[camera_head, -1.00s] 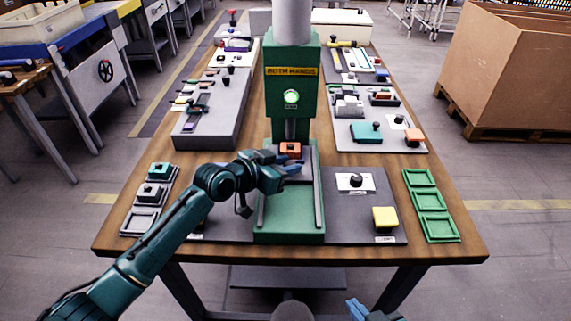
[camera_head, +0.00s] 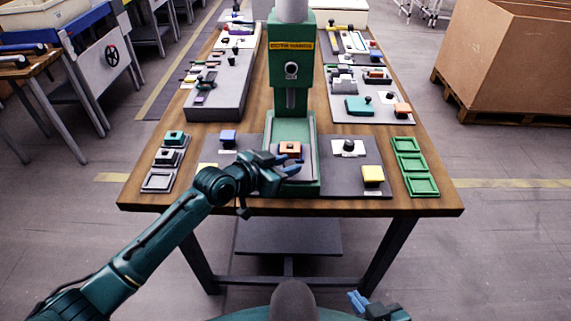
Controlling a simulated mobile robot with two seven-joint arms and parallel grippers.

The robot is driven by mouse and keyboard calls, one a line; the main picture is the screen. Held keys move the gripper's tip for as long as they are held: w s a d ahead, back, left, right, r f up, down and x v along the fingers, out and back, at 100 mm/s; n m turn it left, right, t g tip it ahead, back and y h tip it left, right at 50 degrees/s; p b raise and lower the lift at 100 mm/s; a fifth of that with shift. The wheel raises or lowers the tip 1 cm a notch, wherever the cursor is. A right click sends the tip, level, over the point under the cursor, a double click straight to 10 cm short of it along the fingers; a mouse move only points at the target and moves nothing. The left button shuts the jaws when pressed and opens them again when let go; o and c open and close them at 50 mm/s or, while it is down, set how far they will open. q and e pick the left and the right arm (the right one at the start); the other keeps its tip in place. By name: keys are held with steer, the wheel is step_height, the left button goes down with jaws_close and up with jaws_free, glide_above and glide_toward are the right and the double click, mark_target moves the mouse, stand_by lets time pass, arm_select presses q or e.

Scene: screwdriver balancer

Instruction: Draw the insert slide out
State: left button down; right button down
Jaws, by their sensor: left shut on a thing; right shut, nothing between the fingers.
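The green press (camera_head: 291,72) stands on the wooden table. The insert slide (camera_head: 308,174) is a grey plate on the press's green base, with an orange block (camera_head: 290,148) on it. The slide is out in front of the press column, towards the base's front end. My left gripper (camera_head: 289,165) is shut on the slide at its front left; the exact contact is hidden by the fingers. My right gripper (camera_head: 358,302) is shut and empty, low at the bottom of the view, in front of the table.
Grey pads flank the base, with a blue button (camera_head: 228,138) on the left and a black knob (camera_head: 348,145) and yellow button (camera_head: 373,175) on the right. Green trays (camera_head: 421,186) line the right edge, grey trays (camera_head: 157,180) the left. A large cardboard box (camera_head: 505,65) stands beyond.

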arm_select(q)
steer(key=shift+s+d+f, duration=0.1)
steer(key=shift+s+f, duration=0.1)
steer(key=c, duration=1.1)
jaws_free()
steer(key=shift+r, duration=0.15)
steer(key=v, duration=1.3)
steer(key=shift+s, duration=0.1)
steer(key=s+a+f+n+y, duration=0.2)
steer(key=s+f+n+y, duration=0.1)
steer(key=s+f, duration=0.5)
steer(key=s+a+f+n+t+y, duration=0.1)
steer(key=s+a+f+n+y, duration=0.1)
steer(key=s+f, duration=0.6)
steer(key=shift+s+a+f+n+y, duration=0.45)
steer(key=shift+f+y, duration=0.25)
steer(key=shift+f, duration=0.25)
